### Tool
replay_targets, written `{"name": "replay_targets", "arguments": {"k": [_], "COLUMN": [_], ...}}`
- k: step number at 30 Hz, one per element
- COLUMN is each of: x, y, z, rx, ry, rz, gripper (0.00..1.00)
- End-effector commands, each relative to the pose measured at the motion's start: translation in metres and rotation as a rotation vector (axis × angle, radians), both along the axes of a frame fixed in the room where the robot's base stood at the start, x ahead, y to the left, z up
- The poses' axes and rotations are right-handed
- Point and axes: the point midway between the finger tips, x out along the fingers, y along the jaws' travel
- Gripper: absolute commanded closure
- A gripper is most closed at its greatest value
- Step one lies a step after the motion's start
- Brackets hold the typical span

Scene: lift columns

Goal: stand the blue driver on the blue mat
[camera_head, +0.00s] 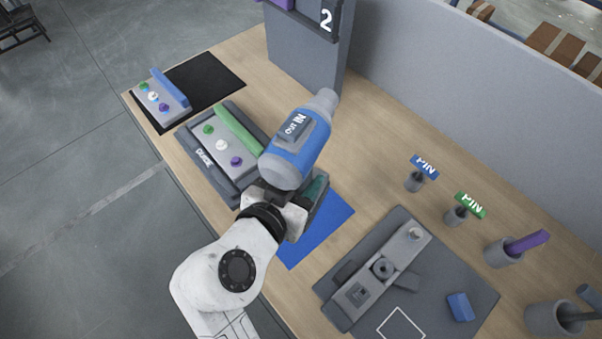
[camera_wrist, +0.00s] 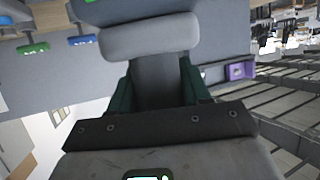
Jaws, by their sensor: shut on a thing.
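The blue driver (camera_head: 294,150) has a blue body, grey ends and a dark block marked "IN OUT". My gripper (camera_head: 290,194) is shut on it, and the driver lies aslant in the head view with its narrow grey end pointing up and right. In the wrist view the dark green fingers stand on both sides of the driver's grey handle (camera_wrist: 156,82), below wide grey parts. The blue mat (camera_head: 325,236) lies flat on the table, partly hidden by my gripper and arm. The driver appears raised, apart from the mat; its height is unclear.
Button boxes stand left on a black mat (camera_head: 222,72) and a grey tray (camera_head: 190,143). A grey column (camera_head: 310,62) stands behind the driver. A grey board (camera_head: 430,318) with fixtures lies right of the blue mat, with holders bearing pins (camera_head: 424,166) beyond it.

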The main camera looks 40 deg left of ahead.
Motion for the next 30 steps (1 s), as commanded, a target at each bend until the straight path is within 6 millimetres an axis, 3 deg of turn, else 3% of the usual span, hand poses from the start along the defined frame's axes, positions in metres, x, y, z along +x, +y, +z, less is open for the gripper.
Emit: {"name": "replay_targets", "arguments": {"k": [21, 30], "x": [0.000, 0.000], "y": [0.000, 0.000], "z": [-0.068, -0.077], "rx": [0.003, 0.003], "ry": [-0.004, -0.004], "rz": [0.001, 0.001], "gripper": [1.00, 1.00]}}
